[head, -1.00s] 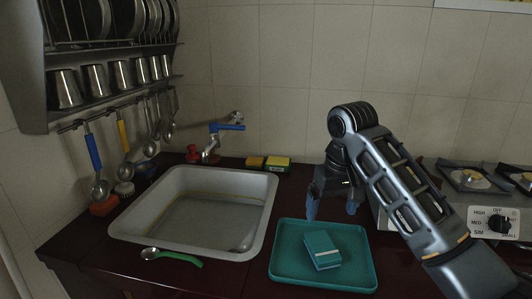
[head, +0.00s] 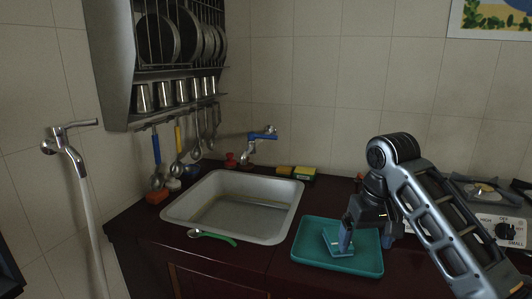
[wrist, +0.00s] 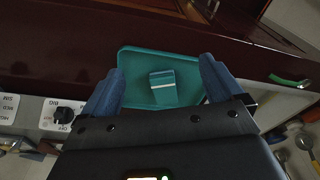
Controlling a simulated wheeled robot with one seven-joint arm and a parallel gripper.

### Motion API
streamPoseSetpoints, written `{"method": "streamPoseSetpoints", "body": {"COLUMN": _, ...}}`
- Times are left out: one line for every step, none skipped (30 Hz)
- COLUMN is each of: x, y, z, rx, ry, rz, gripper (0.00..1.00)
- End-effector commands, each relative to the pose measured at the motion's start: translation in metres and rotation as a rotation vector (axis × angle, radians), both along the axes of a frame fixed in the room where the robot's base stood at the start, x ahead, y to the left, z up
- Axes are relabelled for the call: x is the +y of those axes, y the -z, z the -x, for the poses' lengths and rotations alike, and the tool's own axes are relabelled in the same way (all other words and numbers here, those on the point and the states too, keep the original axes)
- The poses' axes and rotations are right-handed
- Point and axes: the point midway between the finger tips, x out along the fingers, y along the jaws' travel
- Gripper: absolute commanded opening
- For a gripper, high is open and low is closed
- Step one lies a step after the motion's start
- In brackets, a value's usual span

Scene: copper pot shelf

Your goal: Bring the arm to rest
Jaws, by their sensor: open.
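My gripper (head: 366,226) hangs from my arm over the teal tray (head: 310,256) on the dark red counter. In the wrist view its two blue fingers (wrist: 160,84) are spread wide with nothing between them. A teal box with a pale stripe (head: 333,238) lies on the tray, partly hidden behind a finger in the head view. In the wrist view the box (wrist: 162,92) shows beyond the fingertips, lying on the tray (wrist: 132,62). The gripper appears apart from the box.
A sink (head: 178,208) is left of the tray, with a green-handled spoon (head: 213,237) at its front. Sponges (head: 305,173) lie behind it. A stove (head: 490,200) is at right. A rack (head: 112,60) hangs at left above hanging utensils.

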Motion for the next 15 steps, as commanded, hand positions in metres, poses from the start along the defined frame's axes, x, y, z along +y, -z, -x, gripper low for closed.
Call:
{"method": "streamPoseSetpoints", "body": {"x": 0.005, "y": 0.006, "z": 0.002, "rx": -0.004, "ry": -0.004, "rz": -0.011, "gripper": 0.94}}
{"method": "streamPoseSetpoints", "body": {"x": 0.007, "y": 0.008, "z": 0.002, "rx": -0.008, "ry": -0.006, "rz": -0.016, "gripper": 0.94}}
{"method": "streamPoseSetpoints", "body": {"x": 0.01, "y": 0.011, "z": 0.003, "rx": -0.014, "ry": -0.008, "rz": -0.024, "gripper": 0.94}}
{"method": "streamPoseSetpoints", "body": {"x": 0.012, "y": 0.013, "z": 0.003, "rx": -0.02, "ry": -0.009, "rz": -0.031, "gripper": 0.94}}
{"method": "streamPoseSetpoints", "body": {"x": 0.014, "y": 0.016, "z": 0.004, "rx": -0.023, "ry": -0.01, "rz": -0.037, "gripper": 0.94}}
{"method": "streamPoseSetpoints", "body": {"x": 0.017, "y": 0.019, "z": 0.005, "rx": -0.029, "ry": -0.012, "rz": -0.045, "gripper": 0.94}}
{"method": "streamPoseSetpoints", "body": {"x": 0.019, "y": 0.022, "z": 0.005, "rx": -0.035, "ry": -0.013, "rz": -0.054, "gripper": 0.94}}
{"method": "streamPoseSetpoints", "body": {"x": 0.022, "y": 0.025, "z": 0.006, "rx": -0.04, "ry": -0.015, "rz": -0.061, "gripper": 0.94}}
{"method": "streamPoseSetpoints", "body": {"x": 0.025, "y": 0.029, "z": 0.007, "rx": -0.047, "ry": -0.018, "rz": -0.071, "gripper": 0.94}}
{"method": "streamPoseSetpoints", "body": {"x": 0.029, "y": 0.033, "z": 0.008, "rx": -0.054, "ry": -0.02, "rz": -0.081, "gripper": 0.94}}
{"method": "streamPoseSetpoints", "body": {"x": 0.032, "y": 0.036, "z": 0.009, "rx": -0.06, "ry": -0.021, "rz": -0.09, "gripper": 0.94}}
{"method": "streamPoseSetpoints", "body": {"x": 0.036, "y": 0.042, "z": 0.011, "rx": -0.07, "ry": -0.022, "rz": -0.104, "gripper": 0.94}}
{"method": "streamPoseSetpoints", "body": {"x": 0.04, "y": 0.046, "z": 0.012, "rx": -0.078, "ry": -0.024, "rz": -0.114, "gripper": 0.94}}
{"method": "streamPoseSetpoints", "body": {"x": 0.044, "y": 0.05, "z": 0.014, "rx": -0.087, "ry": -0.025, "rz": -0.125, "gripper": 0.94}}
{"method": "streamPoseSetpoints", "body": {"x": 0.049, "y": 0.056, "z": 0.016, "rx": -0.099, "ry": -0.027, "rz": -0.141, "gripper": 0.94}}
